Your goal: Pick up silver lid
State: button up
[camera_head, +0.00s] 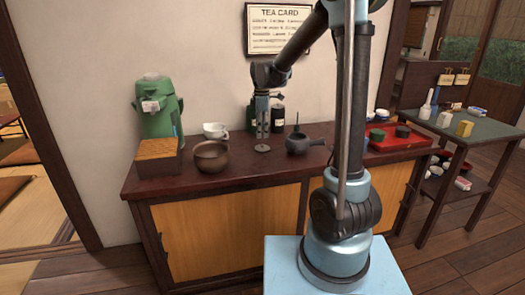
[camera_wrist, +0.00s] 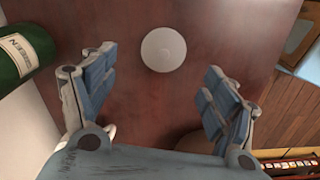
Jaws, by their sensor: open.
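The silver lid (camera_head: 262,149) is a small grey disc lying flat on the dark red-brown cabinet top. In the wrist view the lid (camera_wrist: 163,49) is a round, pale grey disc with a small central knob. My gripper (camera_head: 262,136) points down over the lid, apart from it. In the wrist view my gripper's blue-grey fingers (camera_wrist: 160,85) are spread wide and empty, with the lid lying beyond the tips, roughly centred between them.
A brown bowl (camera_head: 211,156), white cup (camera_head: 215,130) and green dispenser (camera_head: 158,108) stand left. A dark teapot (camera_head: 298,144) stands right, before a red tray (camera_head: 400,142). The top around the lid is clear.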

aim_at(262, 147)
jog(key=shift+s+d+f, duration=0.1)
jog(key=shift+f, duration=1.6)
jog(key=shift+s+f, duration=0.1)
jog(key=shift+f, duration=1.6)
jog(key=c, duration=0.9)
jog(key=shift+r, duration=0.1)
jog(key=shift+c, duration=0.2)
